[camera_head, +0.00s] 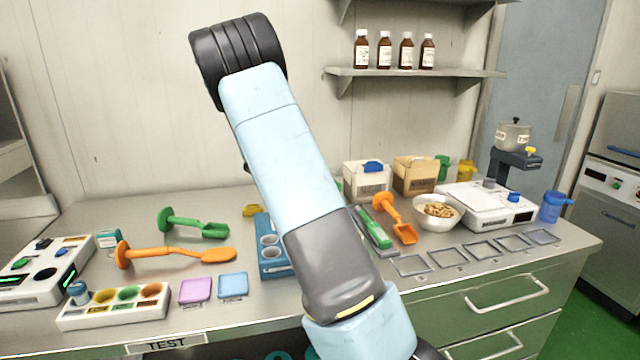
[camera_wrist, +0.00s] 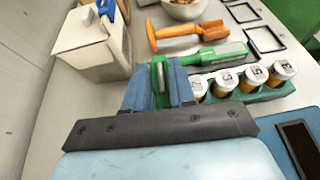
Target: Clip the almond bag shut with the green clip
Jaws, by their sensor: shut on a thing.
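My gripper (camera_wrist: 159,80) has its blue fingers closed on the green clip (camera_wrist: 158,70), which stands between them in the wrist view. In the head view my arm hides the gripper and most of what is under it. A pale bag (camera_head: 367,182) with a blue clip on its top stands at the back of the bench; it also shows in the wrist view (camera_wrist: 92,50), left of my gripper and apart from it. A brown bag (camera_head: 415,177) stands right of it, with no clip seen on top. I cannot read which bag holds almonds.
An orange scoop (camera_head: 396,218) and a green-handled tool (camera_head: 374,228) lie in front of the bags. A nut bowl (camera_head: 437,212) and a white scale (camera_head: 487,205) stand right. White-lidded jars (camera_wrist: 253,78) sit close right of my gripper. Several dark frames lie along the front.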

